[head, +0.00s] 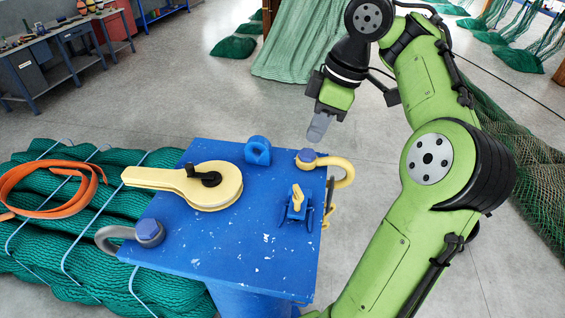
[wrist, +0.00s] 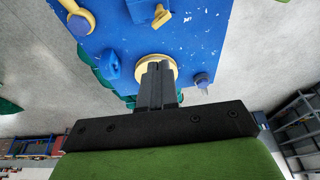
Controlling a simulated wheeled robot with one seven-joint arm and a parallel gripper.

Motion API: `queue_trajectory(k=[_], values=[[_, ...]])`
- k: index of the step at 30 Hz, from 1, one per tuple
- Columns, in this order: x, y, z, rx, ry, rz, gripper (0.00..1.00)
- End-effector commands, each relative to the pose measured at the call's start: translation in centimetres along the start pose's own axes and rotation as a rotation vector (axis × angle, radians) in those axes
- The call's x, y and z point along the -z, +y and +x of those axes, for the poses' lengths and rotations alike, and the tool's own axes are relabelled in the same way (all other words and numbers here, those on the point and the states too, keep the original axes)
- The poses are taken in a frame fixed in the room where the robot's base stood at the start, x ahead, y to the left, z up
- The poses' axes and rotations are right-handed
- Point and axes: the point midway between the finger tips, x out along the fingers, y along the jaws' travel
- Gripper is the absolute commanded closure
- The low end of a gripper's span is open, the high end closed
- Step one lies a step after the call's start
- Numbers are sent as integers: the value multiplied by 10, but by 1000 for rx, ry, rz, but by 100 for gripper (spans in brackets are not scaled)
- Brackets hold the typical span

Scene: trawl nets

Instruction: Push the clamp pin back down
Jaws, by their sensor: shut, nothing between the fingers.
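A small blue clamp (head: 295,211) stands near the right edge of the blue tabletop. A short yellow pin-like part (head: 298,197) stands up from it, slightly tilted. How far it sits out is too small to tell. In the wrist view the yellow part (wrist: 161,17) shows at the top, beyond the fingers. My gripper (head: 316,137) is shut and empty, pointing down above the table's far right side, apart from the clamp. In the wrist view my gripper (wrist: 155,66) covers part of a yellow disc.
The blue tabletop (head: 260,262) also bears a yellow disc with a long arm (head: 160,178), a blue loop (head: 258,151), a yellow hook (head: 343,170) behind the clamp and a grey hook (head: 112,236). Green netting (head: 150,277) lies at the left. The tabletop's near part is clear.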

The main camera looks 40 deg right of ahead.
Motion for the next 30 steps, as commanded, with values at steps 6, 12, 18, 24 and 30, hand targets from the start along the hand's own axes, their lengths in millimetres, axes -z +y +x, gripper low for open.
queue_trajectory(k=[6, 12, 18, 24, 30], values=[[0, 0, 20, 3, -8, 1, 100], [2, -2, 38, 19, -8, 0, 100], [0, -2, 50, 2, -1, 3, 100], [-1, -2, 88, 4, 1, 2, 100], [-9, -2, 129, 4, 0, 4, 100]])
